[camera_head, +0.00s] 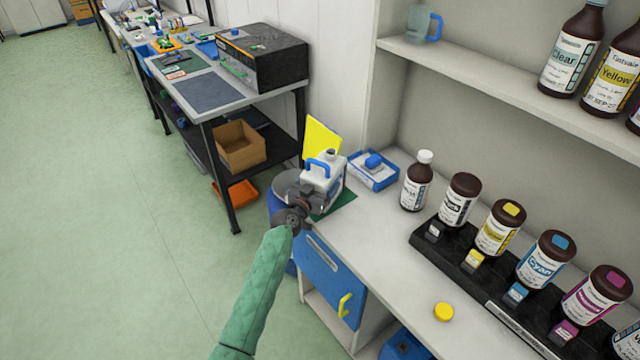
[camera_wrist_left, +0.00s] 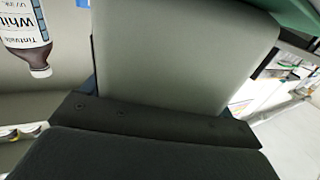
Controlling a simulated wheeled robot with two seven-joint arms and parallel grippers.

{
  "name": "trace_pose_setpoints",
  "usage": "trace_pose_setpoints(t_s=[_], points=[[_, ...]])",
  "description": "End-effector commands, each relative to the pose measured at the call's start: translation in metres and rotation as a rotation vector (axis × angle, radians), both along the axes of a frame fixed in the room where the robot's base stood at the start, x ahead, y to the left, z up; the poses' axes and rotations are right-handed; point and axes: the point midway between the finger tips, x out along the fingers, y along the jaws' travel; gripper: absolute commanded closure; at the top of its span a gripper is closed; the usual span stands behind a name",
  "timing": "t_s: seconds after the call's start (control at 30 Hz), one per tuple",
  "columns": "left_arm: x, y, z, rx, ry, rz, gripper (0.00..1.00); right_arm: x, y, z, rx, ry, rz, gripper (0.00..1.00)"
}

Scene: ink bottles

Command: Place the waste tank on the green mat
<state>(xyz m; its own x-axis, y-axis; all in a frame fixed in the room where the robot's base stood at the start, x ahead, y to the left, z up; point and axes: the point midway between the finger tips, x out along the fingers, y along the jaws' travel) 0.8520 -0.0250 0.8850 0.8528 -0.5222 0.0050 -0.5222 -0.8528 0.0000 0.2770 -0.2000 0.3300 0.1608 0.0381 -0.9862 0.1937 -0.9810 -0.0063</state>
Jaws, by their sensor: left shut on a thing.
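The waste tank (camera_head: 322,178) is a small white jug with a blue handle and a label, upright at the left end of the counter in the head view. My left gripper (camera_head: 302,200) is shut on it from the near left side. In the left wrist view a large pale surface, likely the tank (camera_wrist_left: 180,55), fills the space before the gripper. The green mat (camera_head: 345,202) shows at the tank's right and near side; the rest is hidden behind tank and gripper. I cannot tell whether the tank touches the mat. My right gripper is not in view.
A blue-and-white tray (camera_head: 373,170) stands right of the tank, and a yellow panel (camera_head: 321,138) behind it. A white-capped bottle (camera_head: 416,182) and a black rack (camera_head: 470,262) with several ink bottles stand further right. A yellow cap (camera_head: 443,311) lies near the counter's front edge.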

Motion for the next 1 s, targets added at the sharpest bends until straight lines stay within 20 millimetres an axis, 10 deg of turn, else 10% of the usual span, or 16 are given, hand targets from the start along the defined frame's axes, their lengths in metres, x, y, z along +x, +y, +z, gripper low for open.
trace_pose_setpoints(t_s=[0.07,0.1,0.13,0.57,1.0], points=[[0.000,0.000,0.001,0.000,-0.002,0.000,0.61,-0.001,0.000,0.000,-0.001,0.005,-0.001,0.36],[0.000,0.000,0.000,0.000,0.000,0.000,0.08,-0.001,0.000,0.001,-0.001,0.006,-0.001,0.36],[0.000,0.000,0.000,0.000,0.000,0.000,0.02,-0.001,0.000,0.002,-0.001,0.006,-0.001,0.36],[0.000,0.000,0.003,-0.001,0.001,0.000,0.00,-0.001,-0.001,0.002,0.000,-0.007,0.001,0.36],[-0.059,0.036,-0.002,0.001,-0.001,0.000,0.00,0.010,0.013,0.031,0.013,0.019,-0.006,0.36]])
